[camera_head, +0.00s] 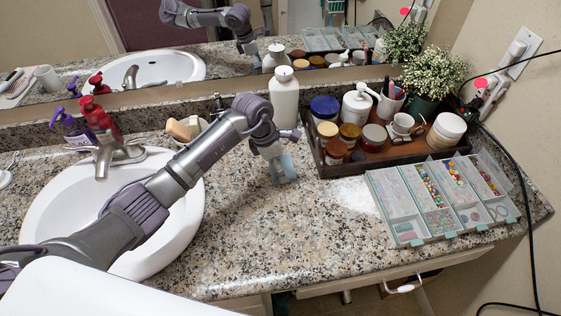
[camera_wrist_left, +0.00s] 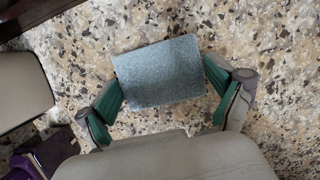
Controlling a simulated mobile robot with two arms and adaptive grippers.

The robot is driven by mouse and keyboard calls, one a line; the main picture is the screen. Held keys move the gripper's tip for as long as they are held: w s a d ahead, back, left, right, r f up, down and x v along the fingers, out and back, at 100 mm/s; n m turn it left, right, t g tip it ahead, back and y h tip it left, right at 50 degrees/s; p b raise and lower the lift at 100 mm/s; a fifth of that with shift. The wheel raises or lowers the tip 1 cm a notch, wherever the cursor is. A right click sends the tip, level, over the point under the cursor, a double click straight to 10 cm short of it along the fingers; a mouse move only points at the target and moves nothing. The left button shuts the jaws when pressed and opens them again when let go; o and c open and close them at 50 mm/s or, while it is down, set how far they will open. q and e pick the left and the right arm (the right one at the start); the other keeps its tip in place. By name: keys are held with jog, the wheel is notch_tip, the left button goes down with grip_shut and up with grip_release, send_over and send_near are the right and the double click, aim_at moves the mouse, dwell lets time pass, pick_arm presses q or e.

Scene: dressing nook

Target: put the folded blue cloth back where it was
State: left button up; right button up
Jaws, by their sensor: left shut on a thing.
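The folded blue cloth (camera_head: 284,169) is a small grey-blue block over the speckled granite counter (camera_head: 290,235), left of the wooden tray. My left gripper (camera_head: 275,158) reaches over the sink and is shut on the cloth. In the left wrist view the cloth (camera_wrist_left: 160,71) sits between the two green-padded fingers of my left gripper (camera_wrist_left: 163,90). I cannot tell whether the cloth touches the counter. My right gripper is not in view.
A wooden tray (camera_head: 335,170) with jars, a white pump bottle and cups stands at the back right. A white bottle (camera_head: 284,97) is behind my gripper. An open bead organizer (camera_head: 405,232) lies at right, the sink (camera_head: 62,212) at left. The counter's front middle is clear.

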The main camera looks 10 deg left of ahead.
pick_arm(q)
jog(key=shift+f, duration=0.1)
jog(key=shift+f+b, duration=0.15)
jog(key=shift+b, duration=0.15)
jog(key=o, duration=0.8)
jog(key=shift+c, duration=0.2)
jog(key=shift+r+p, duration=0.3)
jog(key=shift+r, duration=0.15)
jog(key=v, duration=1.1)
jog(key=shift+r+b, duration=0.3)
jog(key=shift+b, duration=0.1)
jog(key=shift+s+a+f, duration=0.1)
jog(key=shift+s+a, duration=0.05)
